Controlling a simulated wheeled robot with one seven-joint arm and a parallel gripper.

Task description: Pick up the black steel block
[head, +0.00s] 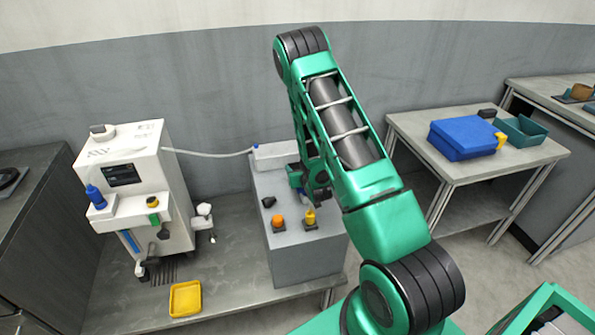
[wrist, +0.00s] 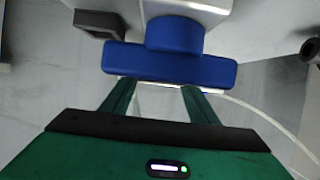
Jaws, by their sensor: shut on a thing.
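My gripper (head: 305,190) is over the grey cabinet (head: 300,262), partly hidden by my own arm. In the wrist view my gripper (wrist: 158,92) has its two green fingers meeting a blue T-shaped handle (wrist: 170,66); it is shut on this handle. A pale grey surface shows behind the handle's round part, and I cannot tell whether they are joined. A small black block (wrist: 100,23) is apart from the fingers at the upper left of the wrist view. A dark piece (head: 269,202) lies on the cabinet top, left of my gripper in the head view.
An orange knob (head: 278,221) and a yellow knob (head: 311,217) stand on dark bases on the cabinet. A white machine (head: 140,185) with a hose and a yellow tray (head: 185,299) are to the left. A blue case (head: 462,138) lies on the right table.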

